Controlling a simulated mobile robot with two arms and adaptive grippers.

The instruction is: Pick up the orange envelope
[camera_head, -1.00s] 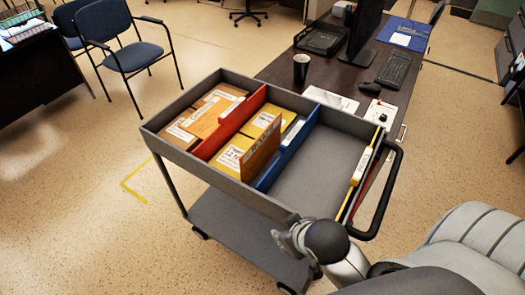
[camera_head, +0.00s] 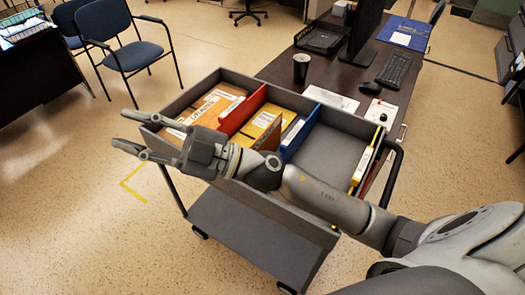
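The grey cart (camera_head: 325,105) holds coloured dividers. In its left compartment lie tan and orange envelopes with white labels; the orange envelope (camera_head: 212,112) lies there, its front part hidden behind my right gripper (camera_head: 119,129). That gripper is open and empty, its fingers spread and pointing left past the cart's left front corner. The forearm stretches across the cart's front edge from the right. I cannot tell whether the gripper touches the cart. My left gripper is not in view.
A red divider (camera_head: 241,111) and a blue divider (camera_head: 301,132) stand in the cart. Yellow envelopes (camera_head: 256,125) and an upright brown one (camera_head: 268,137) are between them. A desk (camera_head: 330,75) with a black cup (camera_head: 301,68) stands behind.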

